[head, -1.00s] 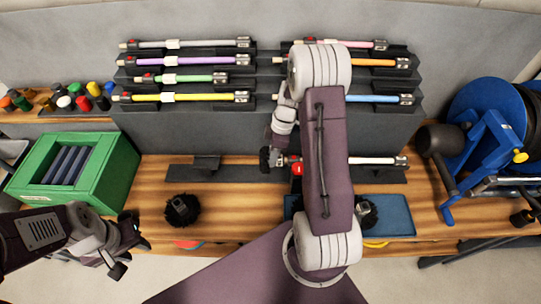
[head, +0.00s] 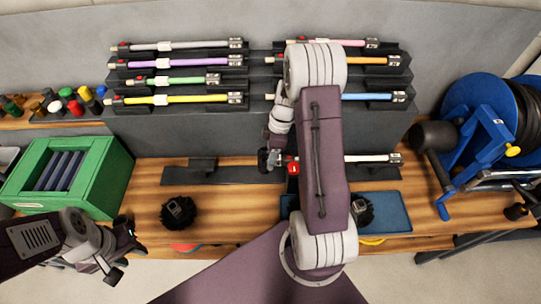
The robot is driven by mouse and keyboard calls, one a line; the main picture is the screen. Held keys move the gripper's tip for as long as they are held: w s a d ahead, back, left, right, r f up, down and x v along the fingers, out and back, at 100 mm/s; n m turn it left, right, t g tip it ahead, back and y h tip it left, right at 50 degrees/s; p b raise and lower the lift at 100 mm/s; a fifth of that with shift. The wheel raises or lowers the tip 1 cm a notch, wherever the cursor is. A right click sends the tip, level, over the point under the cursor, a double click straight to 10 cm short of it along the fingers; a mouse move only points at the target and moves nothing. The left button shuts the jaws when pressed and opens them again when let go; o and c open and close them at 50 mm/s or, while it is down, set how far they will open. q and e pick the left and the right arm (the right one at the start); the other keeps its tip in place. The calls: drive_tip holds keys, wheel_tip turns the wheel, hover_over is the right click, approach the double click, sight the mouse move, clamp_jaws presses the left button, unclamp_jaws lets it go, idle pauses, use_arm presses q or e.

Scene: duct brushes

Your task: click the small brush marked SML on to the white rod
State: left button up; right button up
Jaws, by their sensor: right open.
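The white rod (head: 365,159) lies level on a low dark holder on the bench, its left part hidden behind my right arm. A red piece shows near its left end. My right gripper (head: 272,160) is open at that left end; whether it touches the rod is hard to tell. One round black brush with a grey hub (head: 179,209) stands on the wood at left. Another black brush (head: 364,212) sits on a blue tray (head: 393,212), partly hidden by my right arm. I cannot read SML on either. My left gripper (head: 122,250) is open and empty at the bench's front left edge.
Coloured rods (head: 190,99) lie on a stepped grey rack behind. A green box (head: 70,175) with dark slats stands at left, near several coloured caps (head: 75,105). A blue reel (head: 480,140) stands at right. Bare wood lies around the left brush.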

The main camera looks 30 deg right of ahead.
drive_tip(key=v, duration=0.9)
drive_tip(key=shift+w+a, duration=0.15)
drive_tip(key=shift+a, duration=0.2)
drive_tip(key=a, duration=0.1)
drive_tip(key=a+r+n, duration=0.1)
drive_tip(key=a, duration=0.1)
drive_tip(key=a+r+n, duration=0.1)
drive_tip(key=a, duration=0.1)
drive_tip(key=shift+w+a+r, duration=0.2)
drive_tip(key=shift+w, duration=0.1)
drive_tip(key=s+a+f+m+h, duration=0.1)
drive_tip(key=s+a+f+m, duration=0.1)
drive_tip(key=s+m, duration=0.3)
drive_tip(key=s+a+f+m+t+h, duration=0.1)
drive_tip(key=s+a+f+m, duration=0.1)
drive_tip(key=s+a+m, duration=0.3)
drive_tip(key=s+m, duration=0.1)
drive_tip(key=m, duration=0.2)
drive_tip(key=shift+s+a+f+m+h, duration=0.25)
drive_tip(key=shift+a+f+m+h, duration=0.05)
drive_tip(key=shift+m, duration=0.1)
